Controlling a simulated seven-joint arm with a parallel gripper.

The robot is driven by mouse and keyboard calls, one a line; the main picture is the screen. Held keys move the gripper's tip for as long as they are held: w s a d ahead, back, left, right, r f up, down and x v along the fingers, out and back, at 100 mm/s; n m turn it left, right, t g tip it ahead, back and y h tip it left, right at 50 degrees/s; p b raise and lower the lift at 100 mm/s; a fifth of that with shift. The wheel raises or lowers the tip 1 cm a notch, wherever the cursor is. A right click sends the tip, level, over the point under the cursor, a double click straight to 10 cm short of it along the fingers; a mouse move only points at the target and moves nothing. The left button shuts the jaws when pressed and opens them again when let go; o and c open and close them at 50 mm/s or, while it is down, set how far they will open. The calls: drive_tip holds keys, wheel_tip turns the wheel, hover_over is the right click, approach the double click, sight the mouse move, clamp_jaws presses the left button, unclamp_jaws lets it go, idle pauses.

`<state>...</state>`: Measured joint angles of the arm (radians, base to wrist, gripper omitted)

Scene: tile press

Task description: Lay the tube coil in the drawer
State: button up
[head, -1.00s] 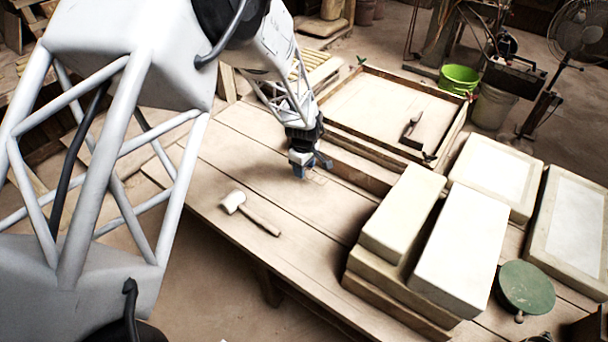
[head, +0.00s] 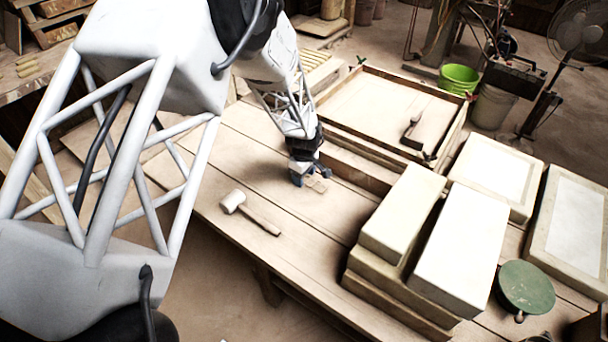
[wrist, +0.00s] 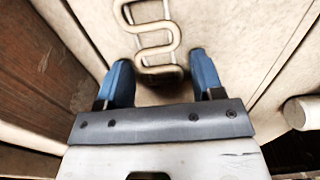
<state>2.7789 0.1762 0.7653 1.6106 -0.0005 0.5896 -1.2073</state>
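The tube coil is a pale, snaking tube (wrist: 155,38) lying flat on the tabletop. In the head view it is a small tan shape (head: 318,185) beside my gripper. My gripper (head: 311,178) is low over the table. In the wrist view its two blue fingers (wrist: 161,78) are apart, with the near end of the coil between them; I see no clear contact. A shallow, open wooden box (head: 385,103), which looks like the drawer, lies behind and right of my gripper. A dark-headed tool (head: 411,128) lies in it.
A white mallet (head: 235,202) lies on the table in front and left of my gripper. Stacked pale blocks (head: 402,212) stand to the right. A wooden side wall (wrist: 38,60) rises close on the left in the wrist view. The table front is mostly clear.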

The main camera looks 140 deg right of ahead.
drive_tip(key=shift+o, duration=0.8)
drive_tip(key=shift+r, duration=0.1)
wheel_tip(320, 180, up, 12)
idle(0.7)
drive_tip(key=shift+o, duration=0.5)
drive_tip(key=shift+a+f, duration=0.15)
drive_tip(key=shift+f, duration=2.05)
